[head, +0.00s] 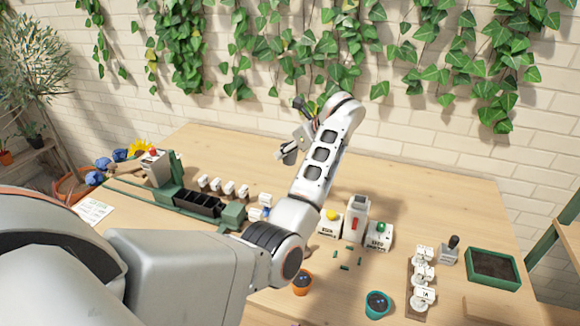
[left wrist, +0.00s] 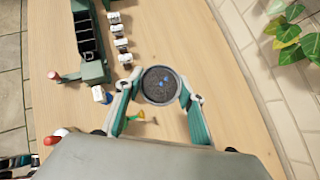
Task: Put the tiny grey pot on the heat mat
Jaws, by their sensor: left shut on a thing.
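My left gripper (left wrist: 158,86) is shut on a small round pot (left wrist: 160,85) in the left wrist view. The pot has a grey rim and dark filling with blue specks, and one teal-sided finger is on each side of it. In the head view the left gripper (head: 297,140) is above the back of the table, partly hidden by its wrist. A small grey shape at its tip looks like the pot (head: 288,152). I cannot pick out the heat mat for sure. A dark green-framed rectangle (head: 493,266) lies at the table's right. My right gripper is not in view.
A black compartment tray (head: 198,204) and several white-topped pieces stand at left. Button blocks (head: 378,237) are at centre. An orange pot (head: 302,283) and a teal pot (head: 377,304) are near the front. White pieces (head: 424,273) stand left of the green frame. The back right table is clear.

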